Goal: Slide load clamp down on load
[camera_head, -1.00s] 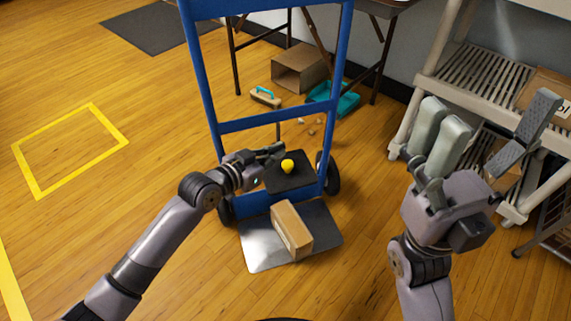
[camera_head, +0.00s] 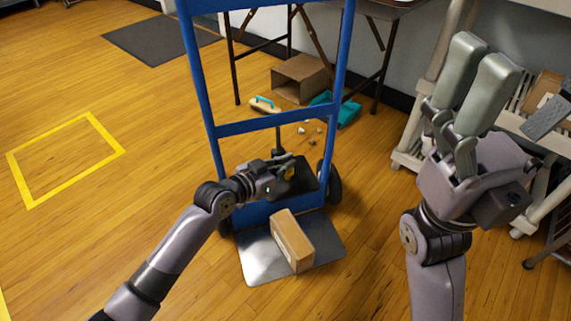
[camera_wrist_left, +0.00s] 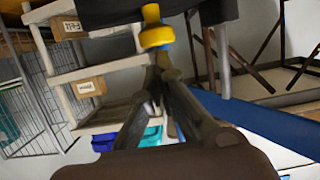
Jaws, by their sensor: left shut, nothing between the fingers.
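The blue hand truck (camera_head: 270,123) stands upright, its metal toe plate (camera_head: 255,265) flat on the floor. A cardboard box (camera_head: 293,240), the load, lies on the toe plate. The black load clamp (camera_head: 303,186) is on the truck's frame above the box, apart from it. The clamp's yellow knob (camera_wrist_left: 156,36) shows in the left wrist view, just beyond my left fingertips. In the head view my left gripper (camera_head: 289,165) is shut at the clamp and mostly hides the knob. My right gripper (camera_head: 480,68) is raised at the right, empty; its finger gap is unclear.
A shelf rack (camera_head: 412,150) stands close behind my right gripper. A folding table (camera_head: 385,8), an open cardboard box (camera_head: 300,76), a brush (camera_head: 264,105) and a teal dustpan (camera_head: 347,113) are behind the truck. The floor at left is clear.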

